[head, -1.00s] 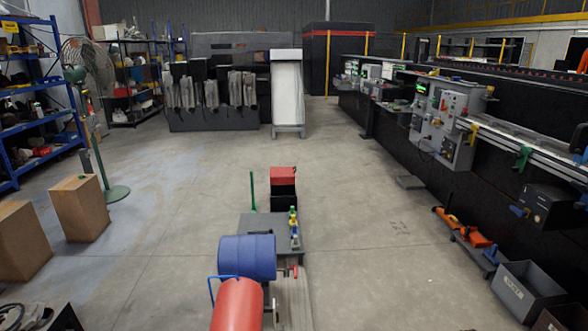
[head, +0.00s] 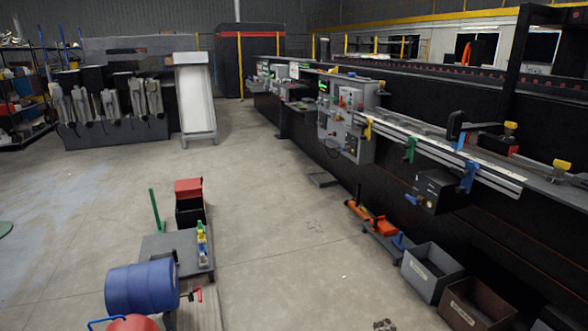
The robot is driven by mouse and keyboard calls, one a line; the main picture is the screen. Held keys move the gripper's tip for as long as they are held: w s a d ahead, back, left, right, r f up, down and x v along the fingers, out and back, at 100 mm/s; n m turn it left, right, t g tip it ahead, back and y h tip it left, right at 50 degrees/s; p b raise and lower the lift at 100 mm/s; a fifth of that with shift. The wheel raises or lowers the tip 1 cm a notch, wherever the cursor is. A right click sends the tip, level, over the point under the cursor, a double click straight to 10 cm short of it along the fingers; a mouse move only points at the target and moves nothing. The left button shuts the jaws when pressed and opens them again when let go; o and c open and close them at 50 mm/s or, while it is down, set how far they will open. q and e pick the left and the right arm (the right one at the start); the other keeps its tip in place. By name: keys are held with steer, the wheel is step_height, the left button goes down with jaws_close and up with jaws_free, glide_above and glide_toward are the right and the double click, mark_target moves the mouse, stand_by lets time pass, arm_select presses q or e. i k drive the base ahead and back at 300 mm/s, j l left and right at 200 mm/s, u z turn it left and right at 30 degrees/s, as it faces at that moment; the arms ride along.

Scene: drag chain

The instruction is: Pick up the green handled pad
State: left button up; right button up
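A small green piece (head: 411,149) hangs on the front of the long machine's rail, in the right half of the head view. It is too small to tell whether it is the handle of a pad. A yellow piece (head: 368,129) and a blue piece (head: 468,177) hang on the same rail to either side of it. No other thing that I can make out looks like a green handled pad. Neither of my grippers is in view.
The long black machine (head: 400,205) runs along the right. A cart (head: 160,243) with a blue drum (head: 142,288) stands at lower left. Open floor (head: 285,260) lies between.

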mark_target(200, 227)
steer(key=i+l+z, duration=0.7)
steer(key=i+l+u, duration=0.1)
steer(key=i+u, duration=0.3)
steer(key=i, duration=0.15)
steer(key=i+l+u, duration=0.25)
steer(key=i+u, duration=0.55)
steer(key=i, duration=0.35)
steer(key=i+u, duration=0.3)
steer(key=i, duration=0.4)
steer(key=i+l+u, duration=0.15)
steer(key=i+u, duration=0.25)
steer(key=i, duration=0.15)
steer(key=i+l+u, duration=0.3)
steer(key=i+u, duration=0.15)
steer(key=i+l+u, duration=0.55)
steer(key=u, duration=0.2)
steer(key=i+l+u, duration=0.2)
steer(key=l+u, duration=0.15)
steer(key=l, duration=0.15)
steer(key=i+l+u, duration=0.15)
steer(key=l+u, duration=0.2)
steer(key=l, duration=0.15)
steer(key=i+l+u, duration=0.1)
steer(key=l+u, duration=0.15)
steer(key=l, duration=0.45)
steer(key=l+u, duration=0.3)
steer(key=l, duration=0.4)
